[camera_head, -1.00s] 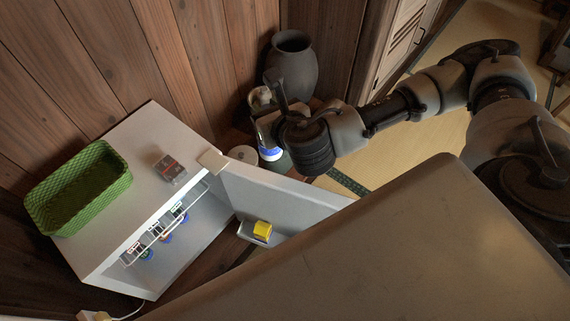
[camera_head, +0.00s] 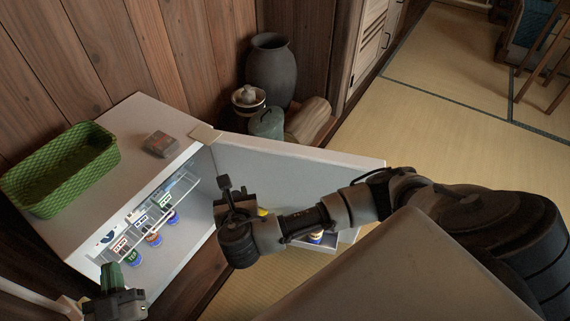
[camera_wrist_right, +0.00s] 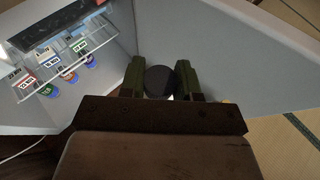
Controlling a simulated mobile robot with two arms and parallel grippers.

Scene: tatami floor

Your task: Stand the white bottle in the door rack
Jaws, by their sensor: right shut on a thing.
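My right gripper (camera_head: 228,190) is in front of the open fridge door, near its inner face. In the right wrist view its two green fingers (camera_wrist_right: 159,78) are shut on a round dark top, which I take for the cap of the white bottle (camera_wrist_right: 160,82). Little of the bottle's body shows there, and the arm hides it in the head view. The door rack (camera_head: 348,236) is low on the door, partly hidden by my arm. It holds a yellow item (camera_head: 262,212) and a small jar (camera_head: 315,237). My left gripper (camera_head: 112,278) is at the lower left; its jaws are unclear.
The open white fridge (camera_head: 150,120) has a wire shelf (camera_head: 165,205) and several small jars inside. A green basket (camera_head: 60,170) and a small box (camera_head: 161,143) are on top. A dark vase (camera_head: 271,70) and a lidded pot (camera_head: 267,122) stand behind the door (camera_head: 320,165).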

